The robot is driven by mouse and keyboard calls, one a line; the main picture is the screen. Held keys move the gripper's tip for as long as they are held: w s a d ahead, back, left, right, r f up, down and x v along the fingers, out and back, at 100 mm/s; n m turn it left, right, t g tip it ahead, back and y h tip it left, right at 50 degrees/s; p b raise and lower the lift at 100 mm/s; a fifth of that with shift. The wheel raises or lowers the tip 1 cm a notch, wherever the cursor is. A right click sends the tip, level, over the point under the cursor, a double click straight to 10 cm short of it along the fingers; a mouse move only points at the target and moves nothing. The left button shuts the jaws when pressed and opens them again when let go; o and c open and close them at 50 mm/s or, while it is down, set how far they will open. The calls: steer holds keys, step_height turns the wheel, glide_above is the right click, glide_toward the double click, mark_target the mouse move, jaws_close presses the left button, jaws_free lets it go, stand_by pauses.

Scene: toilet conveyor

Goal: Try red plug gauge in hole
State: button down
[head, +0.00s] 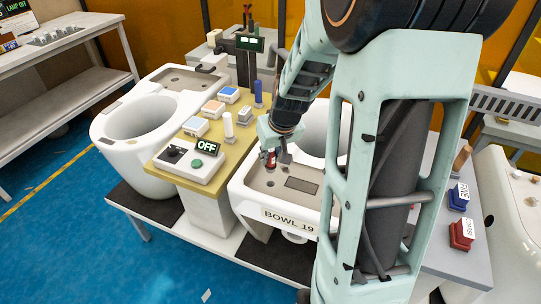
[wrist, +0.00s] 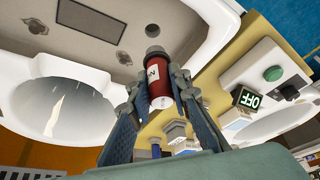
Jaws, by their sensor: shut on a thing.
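My gripper (head: 270,150) is shut on the red plug gauge (head: 271,159), a red cylinder with a white label and a dark end. In the wrist view the gauge (wrist: 154,77) stands between both fingers (wrist: 155,88), its dark end pointing away from my palm. The gauge is over the deck of the white bowl marked BOWL 19 (head: 250,205). I cannot tell whether the dark end touches the deck or enters a hole.
A yellow stand (head: 165,160) left of the bowl carries an OFF box (head: 193,165), coloured blocks, and white (head: 228,127) and blue (head: 258,93) upright gauges. Another toilet bowl (head: 115,135) stands at left. Red (head: 461,235) and blue (head: 458,198) labelled blocks sit at right.

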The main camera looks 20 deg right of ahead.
mark_target(272, 167)
steer(key=shift+f+b, duration=2.5)
steer(key=shift+f, duration=0.15)
steer(key=shift+f+b, duration=0.35)
steer(key=shift+b, duration=0.2)
steer(key=shift+r, duration=0.15)
steer(key=shift+r+p, duration=0.95)
steer(key=shift+r, duration=0.45)
steer(key=shift+r, duration=0.1)
